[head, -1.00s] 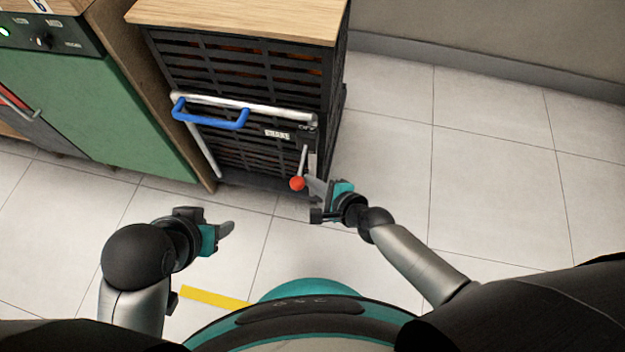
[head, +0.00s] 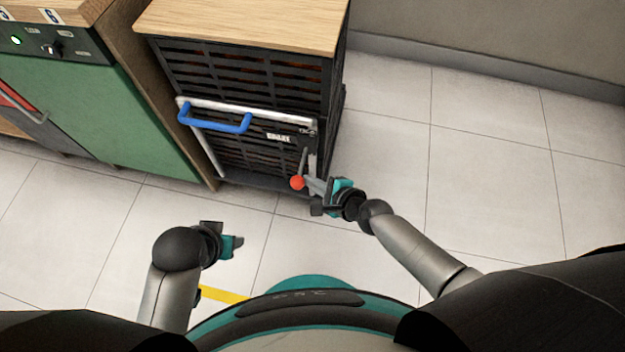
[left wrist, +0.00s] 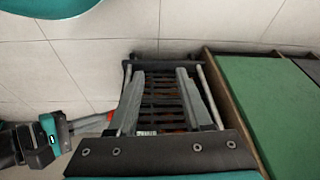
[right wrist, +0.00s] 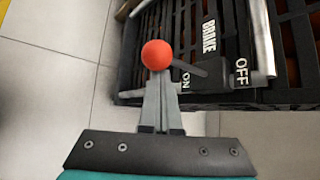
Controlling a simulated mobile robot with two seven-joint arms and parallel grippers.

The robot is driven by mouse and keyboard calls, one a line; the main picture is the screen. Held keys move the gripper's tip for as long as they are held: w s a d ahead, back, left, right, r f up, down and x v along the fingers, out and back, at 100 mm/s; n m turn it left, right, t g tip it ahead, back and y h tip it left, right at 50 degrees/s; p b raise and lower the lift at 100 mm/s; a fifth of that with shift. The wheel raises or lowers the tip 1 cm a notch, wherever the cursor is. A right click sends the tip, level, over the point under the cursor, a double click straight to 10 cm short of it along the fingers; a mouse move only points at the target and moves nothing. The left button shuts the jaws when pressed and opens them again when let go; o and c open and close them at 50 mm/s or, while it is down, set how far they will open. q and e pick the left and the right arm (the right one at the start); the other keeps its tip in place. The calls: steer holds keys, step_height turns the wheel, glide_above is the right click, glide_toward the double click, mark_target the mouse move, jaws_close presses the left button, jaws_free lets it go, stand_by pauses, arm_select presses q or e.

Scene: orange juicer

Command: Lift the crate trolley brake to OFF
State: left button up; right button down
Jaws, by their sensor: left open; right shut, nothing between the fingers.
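The crate trolley (head: 235,75) is a black slatted stack with a wooden top and a blue handle (head: 240,123). Its brake lever has a red ball knob (head: 297,183), large in the right wrist view (right wrist: 157,55). The lever's arm runs from the knob to the housing beside the ON mark (right wrist: 186,80); the OFF mark (right wrist: 241,72) is farther right. My right gripper (head: 314,186) is shut and empty, its tips (right wrist: 160,78) right at the knob; whether they touch is unclear. My left gripper (head: 238,242) is open and empty, away from the trolley.
A green-fronted cabinet (head: 110,115) with a control panel stands close on the trolley's left. Tiled floor (head: 480,190) is free on the right, up to a wall (head: 500,50). A yellow floor strip (head: 222,295) lies near my base.

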arm_select(q)
steer(key=s+a+f+g+p, duration=0.1)
steer(key=s+f+p, duration=0.4)
steer(key=f, duration=0.5)
steer(key=shift+a+f, duration=0.2)
steer(key=shift+a, duration=0.35)
arm_select(e)
step_height(320, 180, up, 3)
steer(key=shift+w+r+m+g, duration=0.15)
steer(key=shift+m+g, duration=0.45)
steer(key=shift+g, duration=0.5)
arm_select(q)
steer(key=shift+r, duration=0.1)
steer(key=shift+p+v, duration=0.8)
steer(key=shift+p, duration=0.1)
arm_select(e)
steer(key=shift+r, duration=0.7)
arm_select(q)
steer(key=shift+w, duration=0.2)
arm_select(e)
steer(key=shift+a, duration=0.1)
